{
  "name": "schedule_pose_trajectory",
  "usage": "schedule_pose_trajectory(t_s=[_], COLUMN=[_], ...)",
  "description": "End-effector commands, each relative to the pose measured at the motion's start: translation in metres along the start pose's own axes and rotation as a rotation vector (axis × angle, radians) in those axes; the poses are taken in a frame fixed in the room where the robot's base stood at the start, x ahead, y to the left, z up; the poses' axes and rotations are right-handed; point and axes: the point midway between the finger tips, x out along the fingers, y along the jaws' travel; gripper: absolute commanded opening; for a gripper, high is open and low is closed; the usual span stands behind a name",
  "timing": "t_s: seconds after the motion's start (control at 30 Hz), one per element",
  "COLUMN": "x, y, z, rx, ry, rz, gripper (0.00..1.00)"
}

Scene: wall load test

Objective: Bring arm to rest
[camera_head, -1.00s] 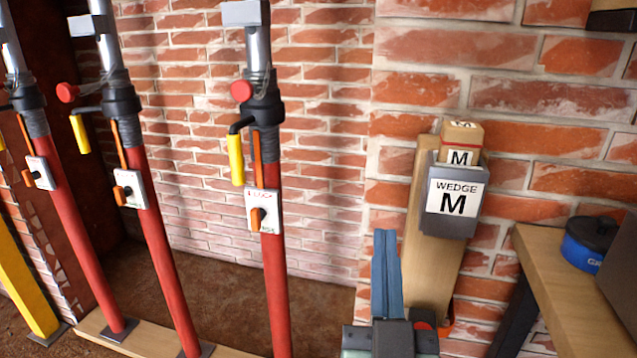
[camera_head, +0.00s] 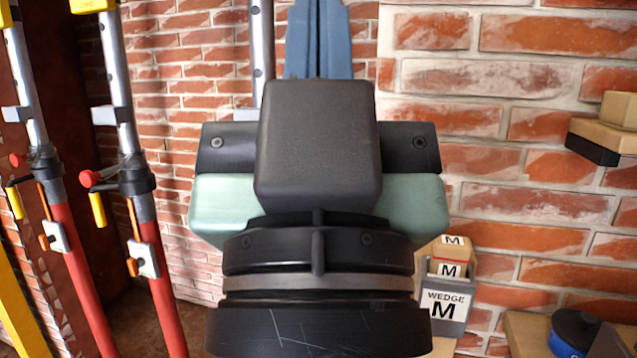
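My gripper (camera_head: 318,40) is raised large in the middle of the view, with its black and green body seen close up from behind. Its two blue fingers point up, side by side with only a thin line between them, so they look shut. Their tips run to the top edge of the picture. Nothing shows held between the visible parts. My wrist and gripper body hide much of the wall and a prop behind them.
Two red props (camera_head: 157,275) with yellow handles stand at left. A grey WEDGE M holder (camera_head: 450,325) with wooden wedges (camera_head: 450,252) sits right of my wrist. A wooden ledge (camera_head: 527,335) carries a blue-black round object (camera_head: 572,335). A wood-and-black block (camera_head: 595,145) juts in at right.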

Motion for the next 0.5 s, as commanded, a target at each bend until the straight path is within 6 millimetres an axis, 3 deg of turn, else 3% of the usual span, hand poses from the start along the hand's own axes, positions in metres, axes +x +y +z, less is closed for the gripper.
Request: schedule_pose_trajectory(t_s=[0.03, 0.5], x=[0.024, 0.128], y=[0.0, 0.0], z=[-0.023, -0.12], rx=[0.0, 0.001], ry=[0.0, -0.001], rz=[0.0, -0.001], gripper=[0.0, 0.0])
